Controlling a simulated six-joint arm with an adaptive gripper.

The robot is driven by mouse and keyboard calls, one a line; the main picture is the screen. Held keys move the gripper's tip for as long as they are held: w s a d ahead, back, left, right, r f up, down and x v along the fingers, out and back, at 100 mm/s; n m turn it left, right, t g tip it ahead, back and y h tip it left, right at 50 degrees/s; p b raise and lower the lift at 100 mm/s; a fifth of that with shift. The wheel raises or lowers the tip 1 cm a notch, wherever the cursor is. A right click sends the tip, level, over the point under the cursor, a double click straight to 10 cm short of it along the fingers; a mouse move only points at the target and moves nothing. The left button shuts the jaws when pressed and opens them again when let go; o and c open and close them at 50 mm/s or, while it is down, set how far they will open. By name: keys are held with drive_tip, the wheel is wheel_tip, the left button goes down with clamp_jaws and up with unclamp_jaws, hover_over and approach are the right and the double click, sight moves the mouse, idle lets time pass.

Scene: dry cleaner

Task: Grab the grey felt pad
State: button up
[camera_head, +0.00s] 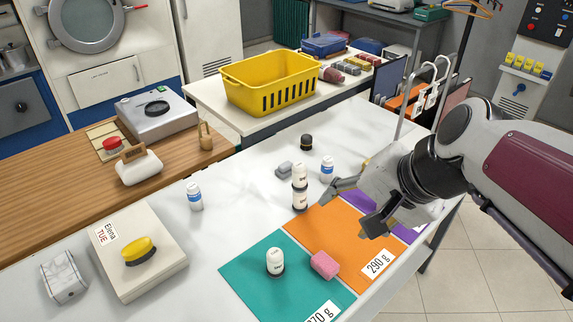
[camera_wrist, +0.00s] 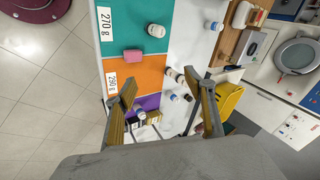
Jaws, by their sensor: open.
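A small grey block that looks like the grey felt pad (camera_head: 284,169) lies on the white table in the head view. It is just left of the stacked white bottles (camera_head: 300,187) and in front of a black-capped item (camera_head: 306,142). My gripper (camera_head: 350,208) is open and empty, above the orange mat (camera_head: 318,238), to the right of and nearer than the pad. In the wrist view the open fingers (camera_wrist: 168,95) spread over the table. I cannot clearly pick out the pad there.
A blue-labelled bottle (camera_head: 327,168) stands close right of the pad; another (camera_head: 194,196) stands farther left. A pink sponge (camera_head: 324,264) and white bottle (camera_head: 275,262) sit nearer. A yellow basket (camera_head: 270,82) is behind.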

drive_tip(key=w+a+f+m+y, duration=0.1)
drive_tip(key=w+a+f+m, duration=0.2)
drive_tip(key=w, duration=0.8)
drive_tip(key=w+a+f+m+t+y, duration=0.1)
drive_tip(key=w+a+f+m+y, duration=0.1)
drive_tip(key=w+m, duration=0.4)
drive_tip(key=w+a+f+m+t+y, duration=0.1)
drive_tip(key=w+a+f+m, duration=0.3)
drive_tip(key=w, duration=1.3)
drive_tip(key=shift+a+m+y, duration=0.25)
drive_tip(key=shift+m+y, duration=0.35)
drive_tip(key=shift+m, duration=0.2)
drive_tip(key=w+f+m+t, duration=0.2)
drive_tip(key=w+f+m, duration=0.5)
drive_tip(key=w+f, duration=0.2)
wheel_tip(320, 180, down, 2)
drive_tip(key=shift+w+d+f+t, duration=0.1)
drive_tip(key=shift+w+d+t, duration=0.2)
drive_tip(key=shift+w, duration=0.05)
approach(287, 165)
drive_tip(key=x, duration=0.2)
drive_tip(key=shift+w+a+f, duration=0.2)
drive_tip(key=shift+a+f, duration=0.1)
drive_tip(key=shift+w+a+f, duration=0.15)
drive_tip(key=shift+w+a, duration=0.35)
drive_tip(key=shift+w, duration=0.05)
